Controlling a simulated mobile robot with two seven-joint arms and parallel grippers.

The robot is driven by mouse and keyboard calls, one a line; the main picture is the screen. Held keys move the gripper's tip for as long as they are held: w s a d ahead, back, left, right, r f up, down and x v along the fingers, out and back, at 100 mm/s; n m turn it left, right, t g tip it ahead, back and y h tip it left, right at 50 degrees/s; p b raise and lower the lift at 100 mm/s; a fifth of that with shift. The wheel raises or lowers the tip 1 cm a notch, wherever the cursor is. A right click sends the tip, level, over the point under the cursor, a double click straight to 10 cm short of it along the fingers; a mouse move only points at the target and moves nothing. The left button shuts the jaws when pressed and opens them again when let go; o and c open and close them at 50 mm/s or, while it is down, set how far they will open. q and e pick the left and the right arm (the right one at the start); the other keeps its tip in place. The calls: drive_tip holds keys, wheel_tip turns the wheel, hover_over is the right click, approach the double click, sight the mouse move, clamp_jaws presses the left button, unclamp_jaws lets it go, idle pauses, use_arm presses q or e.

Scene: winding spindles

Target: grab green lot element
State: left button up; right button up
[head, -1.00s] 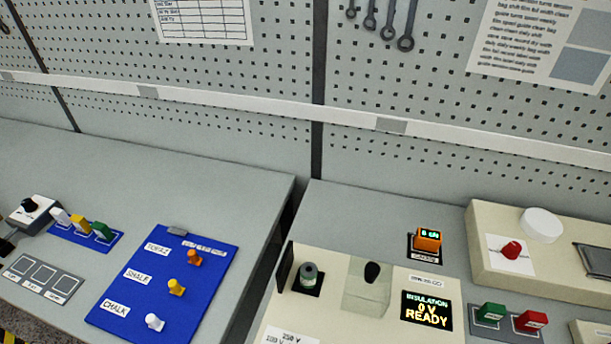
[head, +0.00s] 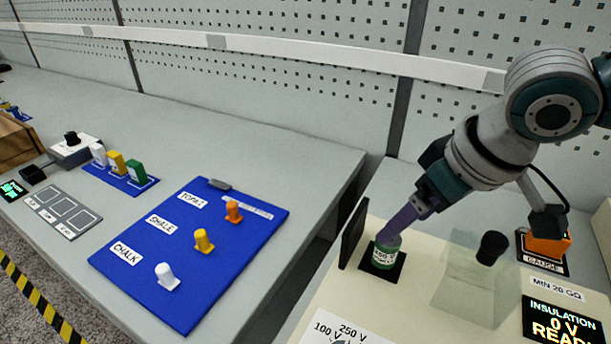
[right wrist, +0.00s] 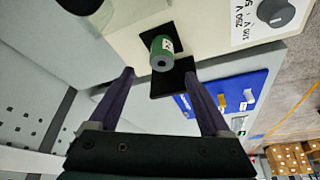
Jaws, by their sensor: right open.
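A green cylinder with a white printed label stands upright on a black square pad of the cream test unit. It is in the head view (head: 384,253) and in the right wrist view (right wrist: 162,54). My right gripper (head: 388,234) comes in from the upper right, its purple fingers just over the cylinder. In the right wrist view the gripper (right wrist: 159,74) is open and empty, and the cylinder shows between and just beyond the two fingertips. Contact cannot be told. A green tag (head: 137,172) stands in a blue rack at the left. My left gripper is not in view.
A dark upright plate (head: 354,234) stands close left of the cylinder. A clear box with a black knob (head: 491,248) is to its right, and an orange gauge (head: 546,242) farther right.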

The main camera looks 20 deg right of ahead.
sight(386, 249)
drive_tip(key=b+x, duration=0.1)
drive_tip(key=x, duration=0.5)
drive_tip(key=shift+a+f, duration=0.15)
drive_tip(key=shift+f, duration=0.3)
clamp_jaws()
